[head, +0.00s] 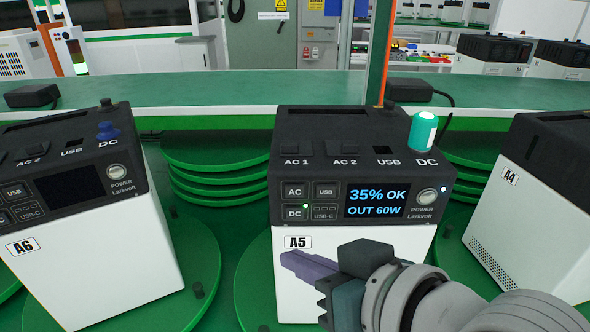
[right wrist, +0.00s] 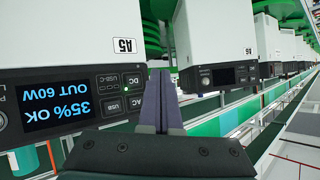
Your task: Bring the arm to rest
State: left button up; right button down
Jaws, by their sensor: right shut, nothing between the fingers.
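My right gripper (head: 290,262) is in front of the white lower face of the power station A5 (head: 365,165), just under its A5 label. Its purple-grey fingers are shut with nothing between them. In the right wrist view the shut fingers (right wrist: 165,92) show beside the A5 station (right wrist: 75,100), which appears upside down. I cannot tell whether the fingers touch the station. The A5 screen is lit and reads 35% OK, OUT 60W. A teal cylinder (head: 423,131) stands upright at its DC socket. My left gripper is not in view.
Power station A6 (head: 95,250) stands at left with a dark screen and a blue plug (head: 107,131) at its DC socket. Station A4 (head: 540,215) is at right. They stand on green turntables (head: 205,275). A green bench (head: 200,95) runs behind, with black adapters (head: 32,95).

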jog(key=s+d+m+g+h, duration=0.3)
jog(key=s+d+g+h, duration=0.35)
jog(key=s+d, duration=1.25)
notch_tip(320, 180, up, 28)
jog(key=s+a+p, duration=0.1)
jog(key=p, duration=2.7)
jog(key=shift+a+r+h, duration=0.2)
jog(key=shift+h, duration=0.25)
